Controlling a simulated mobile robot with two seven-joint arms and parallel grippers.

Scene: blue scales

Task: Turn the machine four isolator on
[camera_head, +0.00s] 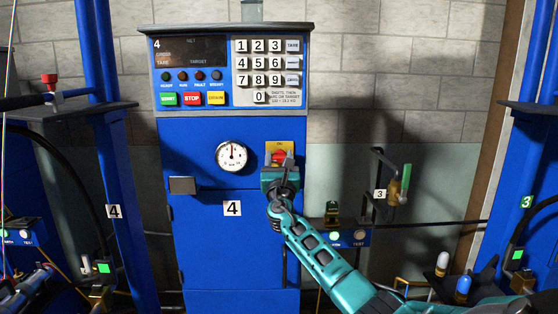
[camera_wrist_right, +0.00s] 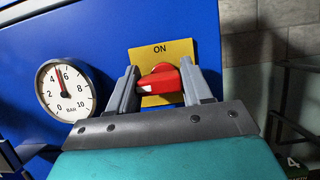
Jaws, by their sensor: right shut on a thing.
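The machine four isolator is a red rotary handle (camera_head: 279,157) on a yellow plate (camera_head: 271,147), on the front of the blue machine marked 4 (camera_head: 232,209). In the right wrist view the red handle (camera_wrist_right: 161,78) lies between my fingers, and the yellow plate (camera_wrist_right: 178,52) reads ON above it. My right gripper (camera_head: 281,168) is shut on the red handle; it also shows in the right wrist view (camera_wrist_right: 160,88). The handle looks roughly crosswise there, slightly tilted. Its lower part is partly hidden by the gripper. My left gripper is not in view.
A round pressure gauge (camera_head: 231,156) sits left of the isolator, with a keypad panel (camera_head: 265,70) above. A metal latch (camera_head: 183,185) juts out at left. A pipe with a green-handled valve (camera_head: 405,180) marked 3 stands to the right.

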